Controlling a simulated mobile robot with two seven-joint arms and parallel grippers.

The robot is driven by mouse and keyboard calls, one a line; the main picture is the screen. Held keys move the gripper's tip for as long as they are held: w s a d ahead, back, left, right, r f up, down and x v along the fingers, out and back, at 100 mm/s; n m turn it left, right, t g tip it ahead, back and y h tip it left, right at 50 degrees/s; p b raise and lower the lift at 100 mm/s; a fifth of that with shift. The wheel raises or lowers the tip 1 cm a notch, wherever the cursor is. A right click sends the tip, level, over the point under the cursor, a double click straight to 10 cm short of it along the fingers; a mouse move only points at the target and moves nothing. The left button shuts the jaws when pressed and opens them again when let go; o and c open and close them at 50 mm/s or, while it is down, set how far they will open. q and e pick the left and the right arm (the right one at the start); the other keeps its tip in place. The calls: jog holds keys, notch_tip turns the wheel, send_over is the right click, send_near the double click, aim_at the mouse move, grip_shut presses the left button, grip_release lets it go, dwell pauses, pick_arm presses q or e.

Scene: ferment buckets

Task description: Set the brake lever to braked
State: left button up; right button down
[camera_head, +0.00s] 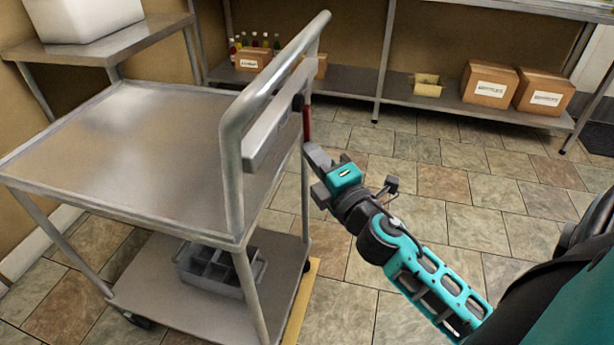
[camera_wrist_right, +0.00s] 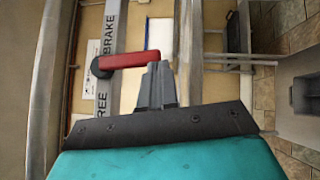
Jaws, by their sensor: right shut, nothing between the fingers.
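The brake lever (camera_head: 307,122) is red and hangs down from a black pivot on the crossbar (camera_head: 272,125) of the steel cart's handle. In the right wrist view the brake lever (camera_wrist_right: 128,61) points to the right from its round black pivot, square to the bar. The bar carries the word BRAKE above the lever and a partly hidden word ending in REE below it. My right gripper (camera_head: 314,153) is shut and empty, just below the lever. In the wrist view its fingertips (camera_wrist_right: 158,72) are at the lever's free end; contact cannot be told.
The cart's top shelf (camera_head: 150,140) is empty. Its lower shelf holds a grey divided caddy (camera_head: 215,268). A back rack holds cardboard boxes (camera_head: 490,84) and several bottles (camera_head: 255,41). A white bin (camera_head: 80,15) stands on a side table. Tiled floor to the right is clear.

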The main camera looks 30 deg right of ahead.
pick_arm(q)
jog(key=shift+w+d+f+b, duration=0.15)
jog(key=shift+d+f+b, duration=0.25)
jog(key=shift+f+b, duration=0.45)
pick_arm(e)
jog(key=shift+w+d+f+n+t, duration=0.1)
jog(key=shift+w+d+n+t, duration=0.35)
jog(key=shift+w+d, duration=0.35)
pick_arm(q)
jog(key=shift+r, duration=0.15)
pick_arm(e)
jog(key=shift+f, duration=0.15)
